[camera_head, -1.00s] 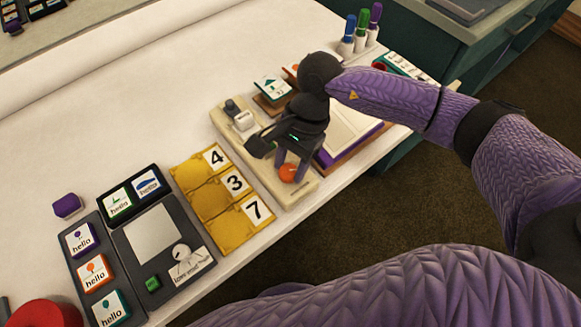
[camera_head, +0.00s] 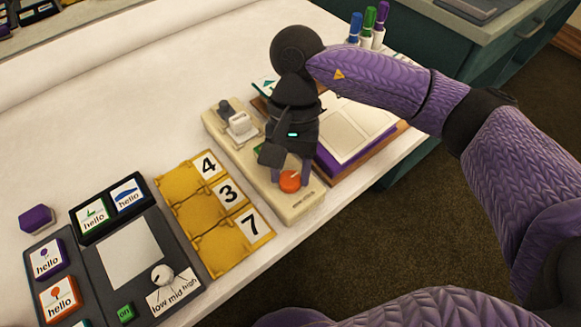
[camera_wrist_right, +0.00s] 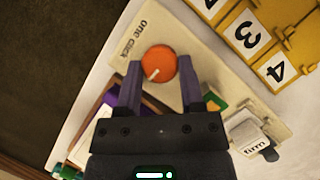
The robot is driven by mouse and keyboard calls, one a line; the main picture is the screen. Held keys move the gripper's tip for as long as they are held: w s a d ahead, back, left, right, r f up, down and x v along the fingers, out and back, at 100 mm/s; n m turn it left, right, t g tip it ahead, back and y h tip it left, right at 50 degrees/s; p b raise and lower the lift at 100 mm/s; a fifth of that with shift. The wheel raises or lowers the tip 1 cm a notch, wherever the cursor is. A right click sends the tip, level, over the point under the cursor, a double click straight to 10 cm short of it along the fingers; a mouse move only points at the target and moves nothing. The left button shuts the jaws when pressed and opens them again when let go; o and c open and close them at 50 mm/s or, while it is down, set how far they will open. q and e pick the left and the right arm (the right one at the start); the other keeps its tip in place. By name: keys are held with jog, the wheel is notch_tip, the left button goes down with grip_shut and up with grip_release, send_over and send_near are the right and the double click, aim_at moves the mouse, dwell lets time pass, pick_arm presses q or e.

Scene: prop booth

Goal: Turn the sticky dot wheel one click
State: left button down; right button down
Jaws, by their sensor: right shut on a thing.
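The sticky dot wheel is a round orange knob (camera_head: 290,181) with a pale pointer mark, near the front end of a long cream board (camera_head: 308,205). In the right wrist view the knob (camera_wrist_right: 158,63) sits between my two fingertips, beside the words "one click" on the board. My right gripper (camera_head: 291,170) comes down from above and is shut on the knob; it also shows in the wrist view (camera_wrist_right: 161,77). The fingers hide part of the knob's sides in the head view. My left gripper is not in view.
A yellow tray with number cards 4, 3, 7 (camera_head: 203,217) lies close left of the board. A white stamp-like block (camera_head: 241,126) stands at the board's far end. A purple-edged pad (camera_head: 350,130) lies to the right. Markers (camera_head: 368,28) stand behind. The table's front edge is near.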

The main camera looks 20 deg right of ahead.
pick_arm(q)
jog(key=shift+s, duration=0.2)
pick_arm(e)
jog(key=shift+c, duration=1.1)
grip_release()
pick_arm(q)
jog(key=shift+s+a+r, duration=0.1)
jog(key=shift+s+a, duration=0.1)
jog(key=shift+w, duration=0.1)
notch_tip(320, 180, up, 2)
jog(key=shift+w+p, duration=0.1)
jog(key=shift+p, duration=0.95)
pick_arm(e)
jog(key=v, duration=1)
jog(key=shift+s, duration=0.1)
